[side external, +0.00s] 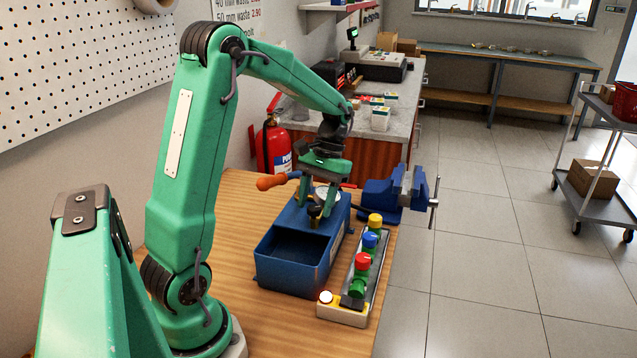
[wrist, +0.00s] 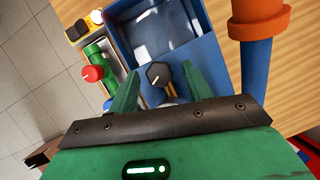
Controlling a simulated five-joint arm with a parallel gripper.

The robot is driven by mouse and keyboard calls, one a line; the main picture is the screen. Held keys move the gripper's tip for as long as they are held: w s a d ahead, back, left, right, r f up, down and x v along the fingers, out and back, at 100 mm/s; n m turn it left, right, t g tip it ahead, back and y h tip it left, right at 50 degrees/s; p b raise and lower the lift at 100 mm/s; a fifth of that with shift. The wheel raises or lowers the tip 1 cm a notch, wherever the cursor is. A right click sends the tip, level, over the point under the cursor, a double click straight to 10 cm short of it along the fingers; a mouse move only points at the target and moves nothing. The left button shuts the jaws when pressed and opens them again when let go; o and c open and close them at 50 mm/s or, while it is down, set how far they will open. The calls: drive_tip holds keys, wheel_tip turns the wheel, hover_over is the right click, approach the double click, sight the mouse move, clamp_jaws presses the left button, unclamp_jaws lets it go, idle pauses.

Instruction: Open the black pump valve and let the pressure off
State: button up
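The blue pump (side external: 292,265) stands on the wooden bench, its open tank facing the near side; the tank also shows in the wrist view (wrist: 207,52). The black valve knob (wrist: 157,74), with a light pointer mark, sits just outside the tank wall. My gripper (wrist: 160,68) is open, with one green finger on either side of the knob and visible gaps between. I cannot tell how far above or around the knob the fingertips reach. In the side view my gripper (side external: 319,208) points down over the pump and mostly hides the knob. A pale round gauge (side external: 321,190) shows behind it.
The pump's orange handle (side external: 272,182) sticks out left, close to my gripper in the wrist view (wrist: 258,18). Right of the pump, a tray holds red (side external: 362,260), blue (side external: 370,240) and yellow (side external: 375,220) valves. A switch box (side external: 343,314) and blue vise (side external: 380,196) are nearby.

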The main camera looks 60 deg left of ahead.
drive_tip(key=shift+v, duration=3.95)
drive_tip(key=shift+a+m, duration=0.15)
drive_tip(key=shift+m, duration=0.15)
drive_tip(key=shift+s+f, duration=0.1)
drive_tip(key=shift+f, duration=0.1)
drive_tip(key=shift+x, duration=3.75)
drive_tip(key=c, duration=1)
